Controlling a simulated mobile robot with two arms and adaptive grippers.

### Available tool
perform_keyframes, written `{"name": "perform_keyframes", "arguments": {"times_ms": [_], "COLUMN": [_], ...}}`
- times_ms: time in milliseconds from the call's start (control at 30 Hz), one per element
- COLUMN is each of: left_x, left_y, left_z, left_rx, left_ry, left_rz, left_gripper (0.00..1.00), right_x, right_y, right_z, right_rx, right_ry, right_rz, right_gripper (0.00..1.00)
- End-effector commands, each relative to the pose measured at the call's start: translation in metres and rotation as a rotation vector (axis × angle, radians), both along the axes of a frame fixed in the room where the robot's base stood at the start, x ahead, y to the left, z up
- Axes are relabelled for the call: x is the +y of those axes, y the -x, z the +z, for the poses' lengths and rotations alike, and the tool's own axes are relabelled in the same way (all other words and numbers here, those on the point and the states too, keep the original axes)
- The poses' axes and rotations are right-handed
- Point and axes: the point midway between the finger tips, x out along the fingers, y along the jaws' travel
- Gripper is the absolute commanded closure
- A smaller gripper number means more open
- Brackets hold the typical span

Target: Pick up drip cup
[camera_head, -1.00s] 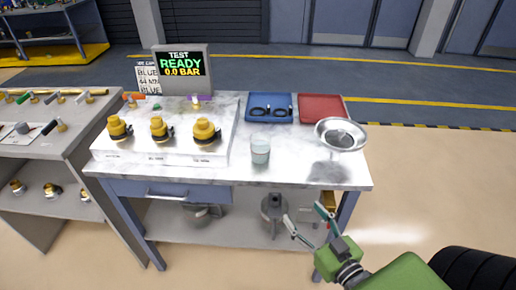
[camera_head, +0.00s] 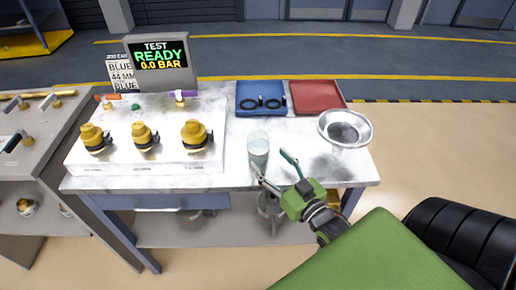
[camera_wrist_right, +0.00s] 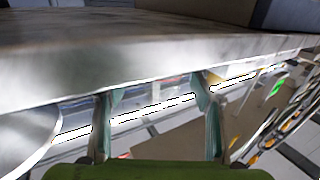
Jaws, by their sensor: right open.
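The drip cup, a clear cup (camera_head: 258,146), stands upright near the front edge of the workbench (camera_head: 236,178). My right gripper (camera_head: 271,161) is open and empty, its fingers spread just in front and to the right of the cup in the head view. I cannot tell whether a finger touches it. In the right wrist view the two teal fingers (camera_wrist_right: 158,115) stand apart below the bench edge (camera_wrist_right: 150,88), and I cannot make out the cup there. My left gripper is not in view.
A metal funnel-like bowl (camera_head: 345,128) stands at the bench's right. A blue tray (camera_head: 244,105) with dark rings and a red tray (camera_head: 314,95) lie behind. A white block (camera_head: 120,168) with yellow-black fittings and a display (camera_head: 160,58) are left. The bench front between cup and funnel is clear.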

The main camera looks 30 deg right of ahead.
Motion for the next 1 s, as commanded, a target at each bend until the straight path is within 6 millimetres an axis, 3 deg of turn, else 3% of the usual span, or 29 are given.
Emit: {"name": "perform_keyframes", "arguments": {"times_ms": [367,633,933,967,1000], "left_x": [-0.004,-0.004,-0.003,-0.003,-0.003], "left_y": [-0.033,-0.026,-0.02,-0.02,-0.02], "left_z": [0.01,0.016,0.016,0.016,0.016], "left_rx": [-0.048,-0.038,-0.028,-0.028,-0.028], "left_ry": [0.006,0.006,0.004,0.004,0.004], "left_rz": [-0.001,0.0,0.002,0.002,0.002], "left_gripper": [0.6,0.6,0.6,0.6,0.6], "right_x": [0.002,0.003,0.003,0.003,0.003], "right_y": [-0.03,-0.063,-0.067,-0.067,-0.067], "right_z": [0.004,0.003,0.002,0.002,0.002], "right_rx": [-0.001,0.0,0.002,0.001,0.001], "right_ry": [0.0,0.001,0.001,0.001,0.001], "right_rz": [0.001,0.001,0.0,0.0,0.0], "right_gripper": [0.4,0.4,0.4,0.42,0.53]}}
